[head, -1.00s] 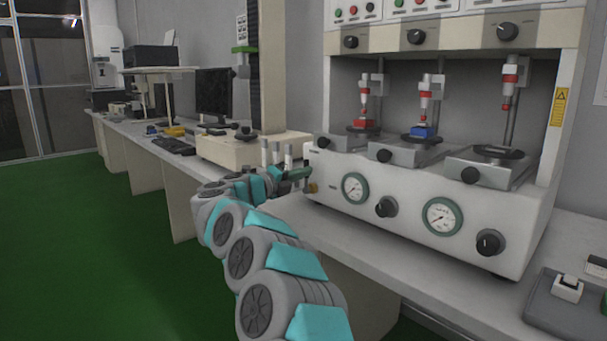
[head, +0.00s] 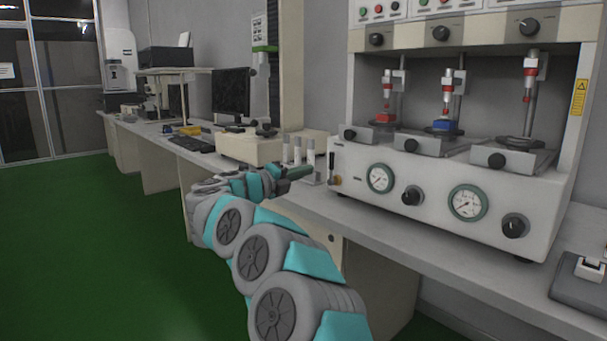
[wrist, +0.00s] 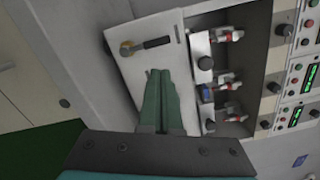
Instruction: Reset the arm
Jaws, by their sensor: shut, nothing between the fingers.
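My arm stretches forward from the bottom of the head view, grey with teal covers. My gripper (head: 300,172) is at its far end, near the left end of the white test machine (head: 450,205). In the wrist view my gripper (wrist: 161,75) shows two green fingers close together and shut, with nothing between them. The machine's white side panel (wrist: 145,55) lies beyond the fingertips, with a black handle and a brass-coloured fitting. I cannot tell the exact gap between the fingertips and the machine.
The machine holds a red block (head: 384,118) and a blue block (head: 442,122) under its plungers. Upright cylinders (head: 297,150) stand on the bench near my gripper. A monitor (head: 231,92) and keyboard (head: 190,144) are farther back. The green floor (head: 90,230) at left is clear.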

